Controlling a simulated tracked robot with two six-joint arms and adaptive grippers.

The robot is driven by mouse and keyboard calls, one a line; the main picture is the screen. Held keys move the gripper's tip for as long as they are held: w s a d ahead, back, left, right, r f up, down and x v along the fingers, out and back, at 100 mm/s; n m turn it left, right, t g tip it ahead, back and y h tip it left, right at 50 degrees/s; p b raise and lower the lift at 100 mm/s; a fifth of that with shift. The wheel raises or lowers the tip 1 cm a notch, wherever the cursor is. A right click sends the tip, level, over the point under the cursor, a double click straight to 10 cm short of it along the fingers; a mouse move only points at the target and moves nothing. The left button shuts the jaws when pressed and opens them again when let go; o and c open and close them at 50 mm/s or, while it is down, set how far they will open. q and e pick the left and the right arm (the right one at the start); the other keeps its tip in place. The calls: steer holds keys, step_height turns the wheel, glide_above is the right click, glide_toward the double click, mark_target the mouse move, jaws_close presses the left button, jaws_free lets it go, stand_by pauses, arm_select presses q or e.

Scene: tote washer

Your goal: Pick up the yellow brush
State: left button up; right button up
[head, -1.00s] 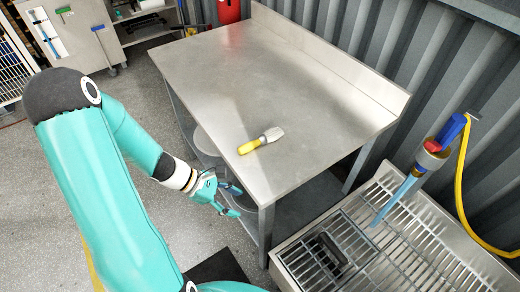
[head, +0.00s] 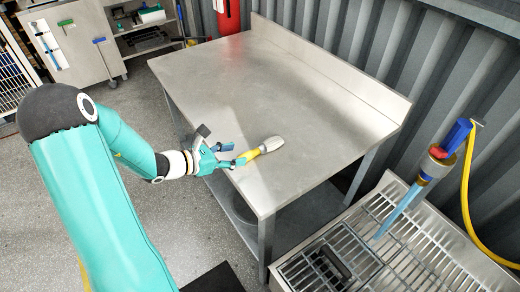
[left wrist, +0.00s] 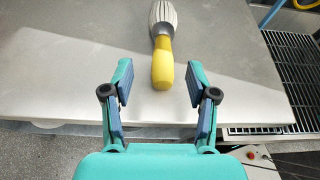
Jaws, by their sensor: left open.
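The yellow brush (head: 250,155) lies on the steel table near its front edge, its pale bristle head (head: 271,144) pointing away from my gripper. In the left wrist view the brush's yellow handle (left wrist: 162,64) points toward me, with its end between the spread fingertips and slightly beyond them. My left gripper (head: 231,155) is open at the table's front edge, with its fingers on either side of the handle's near end. In the left wrist view the left gripper (left wrist: 160,84) shows a clear gap between each finger and the handle. My right gripper is not in view.
The steel table (head: 285,75) is otherwise bare, with a raised back edge. A slatted steel grate (head: 350,255) stands at the lower right, with a blue spray handle (head: 456,137) and yellow hose (head: 467,195) above it. A grey cabinet (head: 75,45) stands at the far left.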

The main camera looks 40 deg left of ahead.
mark_target(247, 154)
arm_select(q)
steer(key=shift+p+x, duration=0.55)
steer(key=shift+x, duration=2.4)
steer(key=shift+s+d+f, duration=0.1)
steer(key=shift+d+f, duration=0.05)
jaws_close()
